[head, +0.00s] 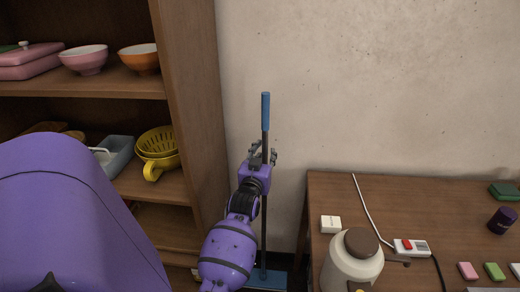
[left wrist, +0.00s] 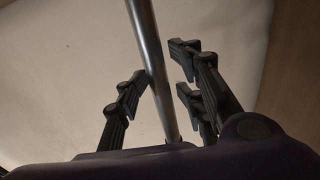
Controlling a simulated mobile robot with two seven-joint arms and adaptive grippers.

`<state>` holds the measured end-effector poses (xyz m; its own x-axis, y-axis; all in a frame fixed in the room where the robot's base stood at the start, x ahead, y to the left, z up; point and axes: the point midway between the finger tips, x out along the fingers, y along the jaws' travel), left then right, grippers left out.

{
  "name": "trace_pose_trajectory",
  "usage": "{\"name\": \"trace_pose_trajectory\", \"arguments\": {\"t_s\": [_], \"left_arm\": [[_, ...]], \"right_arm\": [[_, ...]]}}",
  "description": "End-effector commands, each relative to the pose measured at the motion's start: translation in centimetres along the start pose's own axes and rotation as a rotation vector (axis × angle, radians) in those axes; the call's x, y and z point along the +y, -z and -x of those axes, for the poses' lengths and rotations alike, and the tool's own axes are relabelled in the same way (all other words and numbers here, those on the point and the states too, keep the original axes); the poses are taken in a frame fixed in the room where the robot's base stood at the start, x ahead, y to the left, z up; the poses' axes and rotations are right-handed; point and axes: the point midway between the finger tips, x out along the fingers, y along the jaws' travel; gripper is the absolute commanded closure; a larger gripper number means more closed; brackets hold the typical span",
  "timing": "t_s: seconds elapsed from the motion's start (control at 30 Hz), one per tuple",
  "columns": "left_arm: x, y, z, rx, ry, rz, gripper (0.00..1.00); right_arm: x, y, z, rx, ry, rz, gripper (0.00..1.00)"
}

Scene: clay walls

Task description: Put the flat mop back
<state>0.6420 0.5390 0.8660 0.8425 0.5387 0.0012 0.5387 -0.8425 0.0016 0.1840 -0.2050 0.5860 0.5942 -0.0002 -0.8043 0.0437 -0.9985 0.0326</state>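The flat mop stands upright in the gap between the shelf unit and the table, close to the wall. Its blue grip (head: 265,111) is at the top of a thin dark pole, and its blue flat head (head: 267,279) is low near the floor. My left gripper (head: 262,153) is at the pole just below the blue grip. In the left wrist view the grey pole (left wrist: 149,55) runs between the spread fingers of my left gripper (left wrist: 158,82), with gaps visible beside it. The fingers look open around the pole. My right gripper is out of view.
A wooden shelf unit (head: 190,75) with bowls and a yellow colander (head: 157,145) stands to the left. A wooden table (head: 330,190) at right holds a cream jar (head: 352,268), a power strip (head: 411,247) and small blocks. The gap between them is narrow.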

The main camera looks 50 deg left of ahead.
Motion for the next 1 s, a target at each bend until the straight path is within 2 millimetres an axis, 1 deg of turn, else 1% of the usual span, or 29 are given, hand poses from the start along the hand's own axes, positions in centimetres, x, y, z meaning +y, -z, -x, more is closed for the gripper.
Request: {"name": "trace_pose_trajectory", "arguments": {"t_s": [0.03, 0.2, 0.3, 0.4, 0.53, 0.73, 0.77, 0.87, 0.97, 1.0], "left_arm": [[0.0, 0.0, 1.3, -0.001, 0.001, 0.000, 0.67], [-0.1, -0.1, 5.1, -0.002, 0.001, 0.001, 0.67], [0.0, -0.1, 7.0, -0.002, 0.001, 0.001, 0.67], [0.0, -0.1, 8.4, -0.001, 0.001, 0.000, 0.67], [0.0, 0.0, 9.4, 0.000, 0.001, 0.000, 0.67], [0.0, -0.3, 9.9, -0.007, -0.005, -0.006, 0.67], [0.1, -0.7, 10.2, -0.014, -0.010, -0.012, 0.67], [0.6, -2.8, 11.8, -0.059, -0.047, -0.054, 0.67], [1.6, -6.9, 15.3, -0.146, -0.116, -0.119, 0.67], [2.1, -8.9, 17.2, -0.190, -0.150, -0.147, 0.67]], "right_arm": [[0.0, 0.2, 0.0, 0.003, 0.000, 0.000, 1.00], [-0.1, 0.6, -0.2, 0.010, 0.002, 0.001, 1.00], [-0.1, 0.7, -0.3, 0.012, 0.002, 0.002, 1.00], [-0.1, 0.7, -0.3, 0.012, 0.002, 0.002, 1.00], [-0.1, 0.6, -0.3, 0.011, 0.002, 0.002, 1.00], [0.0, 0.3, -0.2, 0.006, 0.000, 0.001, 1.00], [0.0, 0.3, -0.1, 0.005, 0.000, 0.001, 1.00], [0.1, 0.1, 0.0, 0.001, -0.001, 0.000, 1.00], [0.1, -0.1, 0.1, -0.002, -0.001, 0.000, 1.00], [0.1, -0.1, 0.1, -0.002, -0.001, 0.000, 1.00]]}}
